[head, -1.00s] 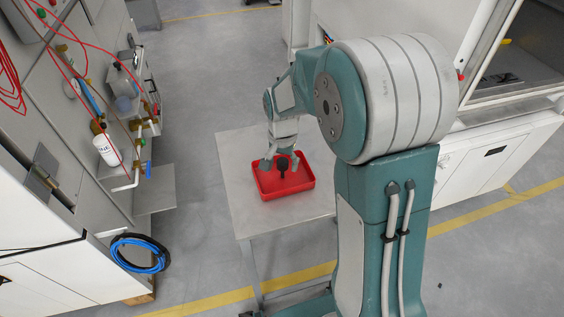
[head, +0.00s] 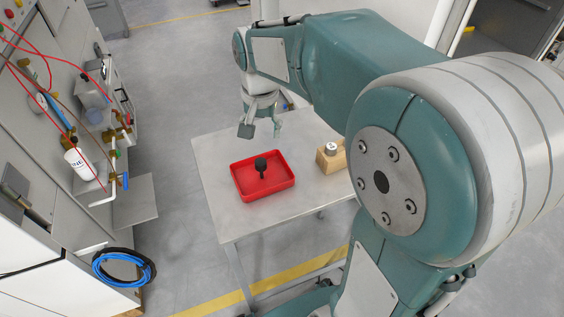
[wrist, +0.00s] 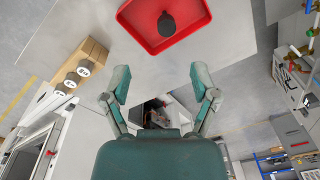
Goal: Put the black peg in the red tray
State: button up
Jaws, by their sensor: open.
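The black peg (head: 261,167) stands upright inside the red tray (head: 287,184), which rests on the grey table. My gripper (head: 262,130) is open and empty, above and behind the tray, apart from the peg. In the wrist view the peg (wrist: 166,24) shows from above in the red tray (wrist: 148,44), beyond the fingertips of my gripper (wrist: 160,82). The tray's far part is cut off by the top edge of the wrist view.
A wooden block (head: 330,161) with a pale round piece stands on the table right of the tray; the wrist view shows it (wrist: 92,50) with several round pieces. A pipe panel stands at the left.

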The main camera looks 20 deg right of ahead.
jog(key=s+r+n+t, duration=0.3)
jog(key=s+n, duration=0.3)
jog(key=s, duration=1.1)
jog(key=shift+s+t, duration=0.4)
jog(key=shift+t, duration=0.5)
jog(key=shift+c, duration=0.3)
